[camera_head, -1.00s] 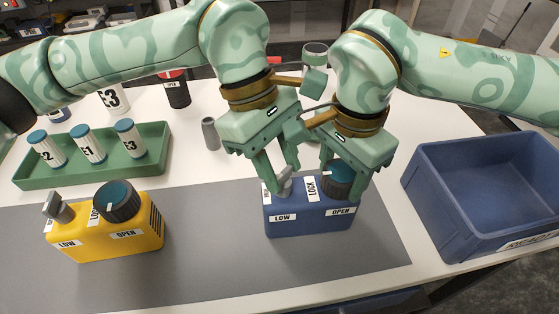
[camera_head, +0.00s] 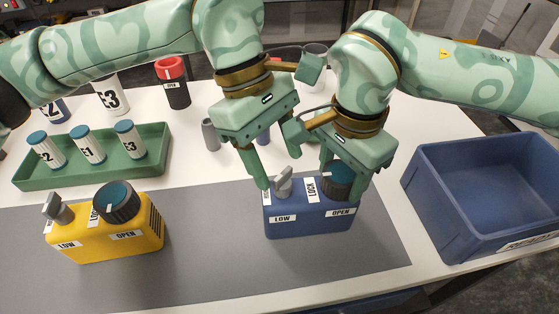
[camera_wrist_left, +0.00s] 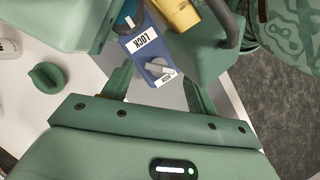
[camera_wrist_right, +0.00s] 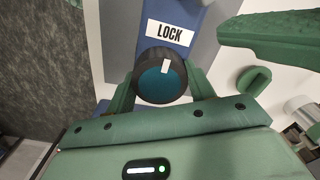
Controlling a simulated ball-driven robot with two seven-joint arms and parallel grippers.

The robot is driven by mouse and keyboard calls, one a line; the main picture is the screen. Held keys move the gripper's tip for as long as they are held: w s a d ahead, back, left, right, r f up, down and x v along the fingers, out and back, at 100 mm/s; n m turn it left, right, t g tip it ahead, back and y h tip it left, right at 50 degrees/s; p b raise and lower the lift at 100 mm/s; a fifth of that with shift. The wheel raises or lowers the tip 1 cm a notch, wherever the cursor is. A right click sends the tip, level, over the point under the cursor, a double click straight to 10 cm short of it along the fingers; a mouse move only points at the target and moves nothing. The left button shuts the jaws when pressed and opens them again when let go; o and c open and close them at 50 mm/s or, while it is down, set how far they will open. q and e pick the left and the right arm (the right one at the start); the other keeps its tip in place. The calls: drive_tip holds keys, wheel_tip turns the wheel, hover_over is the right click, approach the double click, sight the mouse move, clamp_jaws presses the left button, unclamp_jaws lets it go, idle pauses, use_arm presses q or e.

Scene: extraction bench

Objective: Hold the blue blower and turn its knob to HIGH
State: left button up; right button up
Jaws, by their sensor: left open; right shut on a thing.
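The blue blower (camera_head: 308,220) stands on the grey mat, with LOW, LOCK and OPEN labels facing the head view. Its grey lever knob (camera_head: 283,184) is at the left of its top; in the left wrist view the knob (camera_wrist_left: 157,67) sits beside a small upside-down label that seems to read HIGH. My left gripper (camera_head: 278,168) is open, its fingers apart around and just above the knob. My right gripper (camera_head: 342,180) is shut on the blower's round black-and-teal dial (camera_head: 337,174), which also shows between its fingers in the right wrist view (camera_wrist_right: 160,80).
A yellow blower (camera_head: 130,242) with a similar knob and dial stands at left on the mat (camera_head: 215,255). A green tray (camera_head: 85,172) holds labelled vials behind it. A grey cylinder (camera_head: 210,134) stands behind the mat. A blue bin (camera_head: 465,215) is at right.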

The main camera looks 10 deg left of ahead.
use_arm(q)
drive_tip(key=v, duration=1)
drive_tip(key=shift+c, duration=1.4)
drive_tip(key=n+g+h, duration=0.7)
drive_tip(key=n+h, duration=0.5)
drive_tip(key=n, duration=2.4)
approach(281, 176)
drive_tip(key=x, duration=0.7)
drive_tip(key=f+x, duration=0.1)
drive_tip(key=x, duration=0.3)
drive_tip(key=shift+d, duration=0.45)
drive_tip(key=c, duration=0.7)
